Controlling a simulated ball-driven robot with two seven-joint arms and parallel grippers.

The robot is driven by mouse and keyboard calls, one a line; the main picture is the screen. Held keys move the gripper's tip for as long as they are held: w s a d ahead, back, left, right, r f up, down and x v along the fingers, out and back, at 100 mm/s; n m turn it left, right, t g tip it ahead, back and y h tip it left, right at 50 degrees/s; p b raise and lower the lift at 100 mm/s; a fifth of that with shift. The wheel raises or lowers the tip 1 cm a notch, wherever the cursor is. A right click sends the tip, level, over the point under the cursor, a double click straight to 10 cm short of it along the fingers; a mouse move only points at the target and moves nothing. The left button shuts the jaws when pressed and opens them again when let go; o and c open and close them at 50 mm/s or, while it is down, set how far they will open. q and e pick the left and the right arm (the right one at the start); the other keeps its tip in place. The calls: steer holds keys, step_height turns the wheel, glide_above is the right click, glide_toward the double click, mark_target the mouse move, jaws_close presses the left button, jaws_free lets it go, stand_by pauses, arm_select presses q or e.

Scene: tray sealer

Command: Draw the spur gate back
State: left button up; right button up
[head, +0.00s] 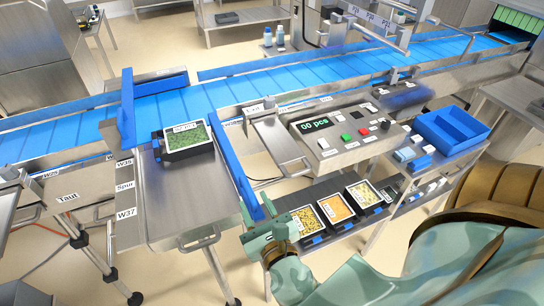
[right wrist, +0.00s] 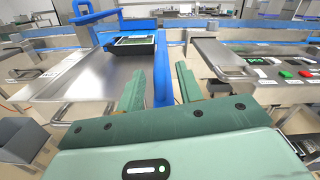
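The steel spur table (head: 180,208), labelled Spur on its left side, juts from the blue conveyor. A blue rail (head: 240,170) runs along its right edge, and a raised blue bar (head: 127,108) stands at its left by the conveyor. I cannot tell which of these is the gate. My right gripper (head: 266,217) is at the near end of the rail. In the right wrist view its fingers (right wrist: 160,78) are apart, with the rail (right wrist: 162,88) showing between them; contact is not clear. The raised bar also shows there (right wrist: 92,18). My left gripper is not in view.
A black tray with green contents (head: 186,138) sits on the spur table. To the right are a control panel (head: 345,135), a blue bin (head: 450,130) and a lower shelf with several filled trays (head: 337,208). The spur table's near half is clear.

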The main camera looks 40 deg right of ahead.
steer(key=b+v, duration=0.1)
steer(key=v, duration=0.9)
steer(key=shift+s+b, duration=0.3)
steer(key=shift+s, duration=0.05)
